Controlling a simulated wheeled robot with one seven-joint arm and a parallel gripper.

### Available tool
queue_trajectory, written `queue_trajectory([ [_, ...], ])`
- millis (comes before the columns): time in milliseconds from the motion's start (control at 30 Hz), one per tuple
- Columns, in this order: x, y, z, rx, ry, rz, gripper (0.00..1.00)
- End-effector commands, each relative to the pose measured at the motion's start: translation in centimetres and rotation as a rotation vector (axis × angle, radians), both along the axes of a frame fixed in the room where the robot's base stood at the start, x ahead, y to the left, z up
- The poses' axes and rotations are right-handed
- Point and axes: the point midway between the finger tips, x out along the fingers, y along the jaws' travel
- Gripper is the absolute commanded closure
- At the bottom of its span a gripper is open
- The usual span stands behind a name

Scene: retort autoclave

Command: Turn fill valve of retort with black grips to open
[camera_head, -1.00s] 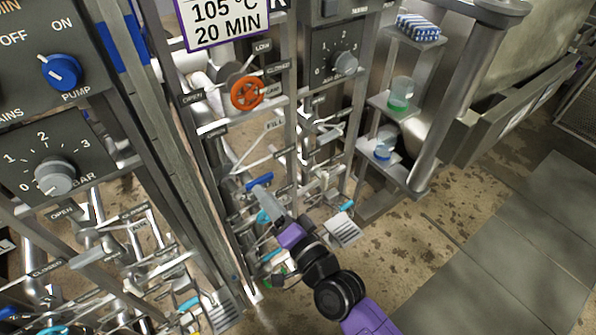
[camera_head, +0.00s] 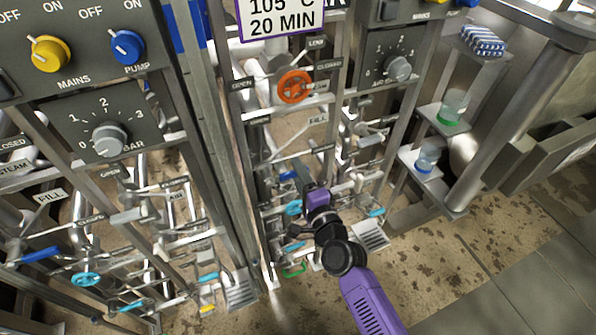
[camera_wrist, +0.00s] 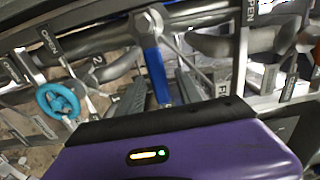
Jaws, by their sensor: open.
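The fill valve's blue lever (camera_head: 286,175) is on the right-hand pipe rack in the head view, partly hidden by my gripper (camera_head: 302,172). A FILL label (camera_head: 318,118) hangs above it. In the wrist view, the blue lever (camera_wrist: 154,65) runs from a pipe joint toward my gripper. My gripper is open, with a grey finger on either side of the lever's near end; contact cannot be told. No black grips can be made out.
An orange handwheel (camera_head: 295,87) is above. A cyan handwheel (camera_head: 293,207) is below, and another shows in the wrist view (camera_wrist: 57,101). Metal uprights and pipes crowd the rack. A shelf with a green-based jar (camera_head: 452,107) is right. Open floor (camera_head: 480,245) lies front right.

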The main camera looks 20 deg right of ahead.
Motion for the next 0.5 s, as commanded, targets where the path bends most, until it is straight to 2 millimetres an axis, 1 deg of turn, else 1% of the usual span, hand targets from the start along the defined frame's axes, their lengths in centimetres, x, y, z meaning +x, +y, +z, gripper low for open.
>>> queue_trajectory([
  [100, 0.37, 0.00, 0.00, 0.000, 0.000, 0.000, 0.58],
  [300, 0.39, -0.01, 0.00, -0.001, 0.000, 0.000, 0.58],
  [333, 0.38, -0.01, 0.00, -0.001, 0.000, 0.000, 0.60],
  [400, 0.38, -0.01, 0.00, -0.001, 0.000, 0.000, 0.74],
  [467, 0.37, -0.01, 0.00, -0.001, 0.000, 0.000, 0.86],
  [500, 0.37, -0.01, 0.00, -0.001, 0.000, 0.000, 0.94],
])
